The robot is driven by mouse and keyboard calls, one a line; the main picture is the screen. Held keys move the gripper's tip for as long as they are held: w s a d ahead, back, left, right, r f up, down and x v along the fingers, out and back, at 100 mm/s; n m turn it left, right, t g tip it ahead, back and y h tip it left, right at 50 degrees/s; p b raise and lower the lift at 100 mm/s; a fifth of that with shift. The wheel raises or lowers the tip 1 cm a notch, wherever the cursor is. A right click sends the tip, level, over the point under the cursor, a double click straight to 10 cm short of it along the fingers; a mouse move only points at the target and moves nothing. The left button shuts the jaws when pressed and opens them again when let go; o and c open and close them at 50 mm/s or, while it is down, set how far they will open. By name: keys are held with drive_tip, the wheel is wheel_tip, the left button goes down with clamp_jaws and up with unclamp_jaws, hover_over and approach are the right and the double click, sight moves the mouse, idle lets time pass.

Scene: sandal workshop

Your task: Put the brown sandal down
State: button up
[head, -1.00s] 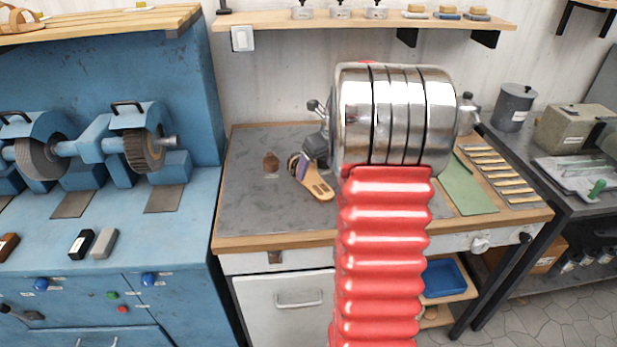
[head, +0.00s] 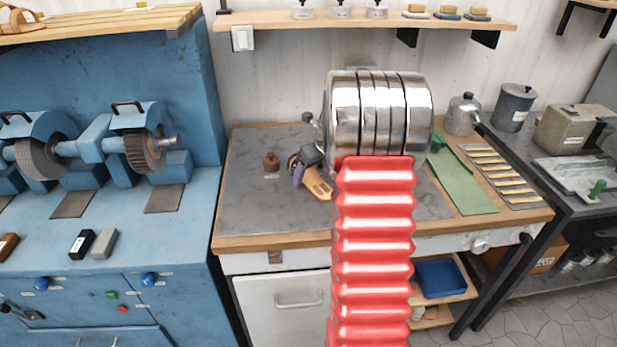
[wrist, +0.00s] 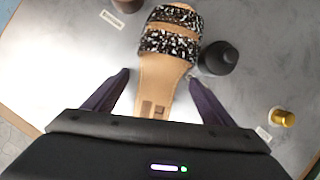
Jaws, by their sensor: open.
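The sandal (wrist: 160,72) has a tan sole and two dark straps with white speckles, so it looks tan rather than plain brown. In the wrist view it appears to lie flat on the grey bench top, heel toward me. My gripper (wrist: 158,92) is open. Its dark purple fingers stand on either side of the heel half, with gaps showing. In the head view the sandal (head: 318,184) shows partly beside my gripper (head: 306,172), and my arm hides the rest.
A dark round bottle (wrist: 217,58) stands close to the sandal's right side. A small gold-capped bottle (wrist: 284,117) is farther right. A brown bottle (head: 271,162) stands on the bench to the left. A green mat (head: 460,182) lies right. The bench's front left is clear.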

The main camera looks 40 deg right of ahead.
sight(313, 179)
idle(0.4)
drive_tip(key=c, duration=1.5)
drive_tip(key=shift+o, duration=0.2)
wheel_tip(313, 179, up, 10)
